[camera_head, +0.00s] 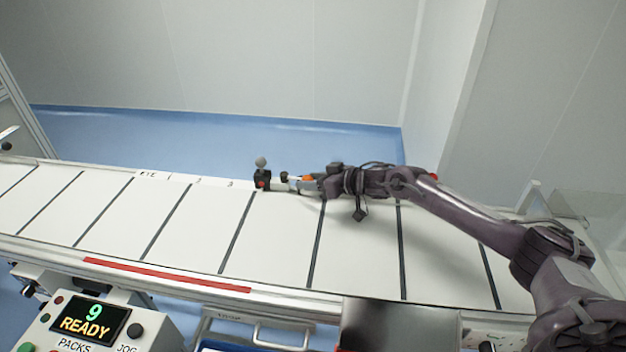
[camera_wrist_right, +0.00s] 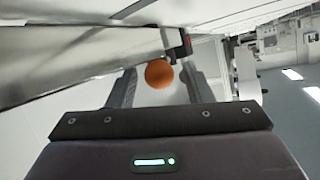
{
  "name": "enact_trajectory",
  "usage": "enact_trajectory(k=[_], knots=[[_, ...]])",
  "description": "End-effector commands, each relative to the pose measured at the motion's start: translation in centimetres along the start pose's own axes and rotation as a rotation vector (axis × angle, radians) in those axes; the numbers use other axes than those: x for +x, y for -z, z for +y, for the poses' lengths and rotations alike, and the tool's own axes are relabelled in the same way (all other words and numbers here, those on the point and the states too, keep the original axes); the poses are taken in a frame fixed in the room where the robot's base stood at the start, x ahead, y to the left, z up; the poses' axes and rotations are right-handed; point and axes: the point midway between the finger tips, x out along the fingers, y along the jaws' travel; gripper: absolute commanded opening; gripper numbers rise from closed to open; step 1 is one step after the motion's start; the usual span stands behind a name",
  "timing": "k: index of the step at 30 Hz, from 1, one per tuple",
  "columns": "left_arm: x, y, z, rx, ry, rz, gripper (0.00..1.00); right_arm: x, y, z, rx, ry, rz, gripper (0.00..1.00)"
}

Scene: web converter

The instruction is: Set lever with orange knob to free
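In the right wrist view the orange knob (camera_wrist_right: 159,74) is round and lies between the two fingers of my right gripper (camera_wrist_right: 160,80). A gap shows on each side of it, so the fingers look open and not closed on it. In the head view my right gripper (camera_head: 305,185) is small and partly merges with the parts behind it. The lever's shaft and its marked positions cannot be made out. My left gripper is not in view.
The white conveyor (camera_head: 190,225) with dark cross lines runs across the view. A black post with a grey ball (camera_head: 261,163) stands left of my right gripper. A control panel with a READY display (camera_head: 88,319) is at the lower left. The conveyor surface is clear.

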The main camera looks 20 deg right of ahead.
Motion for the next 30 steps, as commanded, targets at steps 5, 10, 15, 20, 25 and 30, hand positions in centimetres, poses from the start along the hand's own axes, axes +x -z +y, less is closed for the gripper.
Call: enact_trajectory(k=[5,10,15,20,25,30], knots=[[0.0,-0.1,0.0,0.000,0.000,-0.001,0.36,0.0,0.0,0.0,-0.001,0.000,0.001,0.50],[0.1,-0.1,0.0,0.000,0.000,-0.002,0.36,-0.4,0.0,0.1,-0.001,-0.002,0.001,0.50],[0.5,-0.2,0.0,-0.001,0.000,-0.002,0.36,-2.7,-0.2,0.1,-0.002,-0.002,-0.002,0.50],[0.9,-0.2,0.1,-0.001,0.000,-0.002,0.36,-5.5,-0.2,0.1,-0.004,-0.001,-0.003,0.50],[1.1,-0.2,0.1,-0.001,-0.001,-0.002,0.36,-7.4,-0.2,0.1,-0.001,0.000,-0.002,0.50],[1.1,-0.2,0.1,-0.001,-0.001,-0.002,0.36,-7.8,0.0,0.0,-0.001,0.000,0.001,0.50]])
